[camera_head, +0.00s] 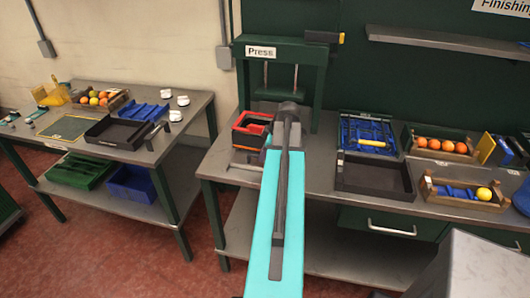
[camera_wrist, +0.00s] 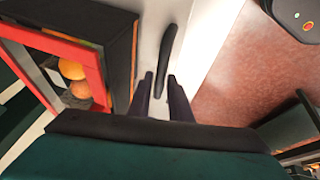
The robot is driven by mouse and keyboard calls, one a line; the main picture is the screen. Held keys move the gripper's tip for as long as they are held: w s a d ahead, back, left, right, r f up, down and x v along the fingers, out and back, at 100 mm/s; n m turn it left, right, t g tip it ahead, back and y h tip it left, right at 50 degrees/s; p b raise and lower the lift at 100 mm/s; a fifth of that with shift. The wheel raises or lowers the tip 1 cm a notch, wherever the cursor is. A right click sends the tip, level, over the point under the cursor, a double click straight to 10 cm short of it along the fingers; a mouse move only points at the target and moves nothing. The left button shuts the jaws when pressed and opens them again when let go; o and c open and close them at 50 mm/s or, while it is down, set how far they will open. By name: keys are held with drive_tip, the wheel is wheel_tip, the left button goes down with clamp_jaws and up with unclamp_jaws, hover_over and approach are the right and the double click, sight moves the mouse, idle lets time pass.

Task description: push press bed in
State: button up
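The press (camera_head: 281,72) is a green frame with a "Press" sign, standing on the middle bench. Its pale bed (camera_head: 241,158) sticks out at the front, carrying a black box with a red rim (camera_head: 240,139). The box also shows at the left of the wrist view (camera_wrist: 122,62), with orange fruit (camera_wrist: 73,70) inside. A dark bar handle (camera_wrist: 168,50) stands on the pale bed surface. My gripper (camera_wrist: 160,77) has its fingers apart, and the handle's near end lies between them, with no clear contact. In the head view my arm hides the gripper and part of the bed.
Right of the press are a blue rack (camera_head: 368,126), an empty black tray (camera_head: 372,190) and wooden crates with oranges (camera_head: 437,157) and a yellow fruit (camera_head: 462,207). A second bench (camera_head: 75,152) with trays stands at the left. Red floor (camera_head: 100,250) is open in front.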

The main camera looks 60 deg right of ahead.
clamp_jaws()
drive_tip(key=shift+d, duration=0.2)
drive_tip(key=shift+w+d, duration=0.1)
drive_tip(key=w+d+b, duration=0.1)
drive_tip(key=d+b, duration=0.1)
drive_tip(key=d, duration=0.3)
drive_tip(key=w+d+b, duration=0.2)
drive_tip(key=d, duration=0.4)
drive_tip(key=w+d+b, duration=0.2)
drive_tip(key=d, duration=0.4)
drive_tip(key=shift+w+d, duration=0.1)
drive_tip(key=shift+w, duration=0.05)
drive_tip(key=shift+w+d+b, duration=0.25)
drive_tip(key=shift+d+b, duration=0.15)
drive_tip(key=shift+d, duration=0.35)
drive_tip(key=shift+d+r, duration=0.1)
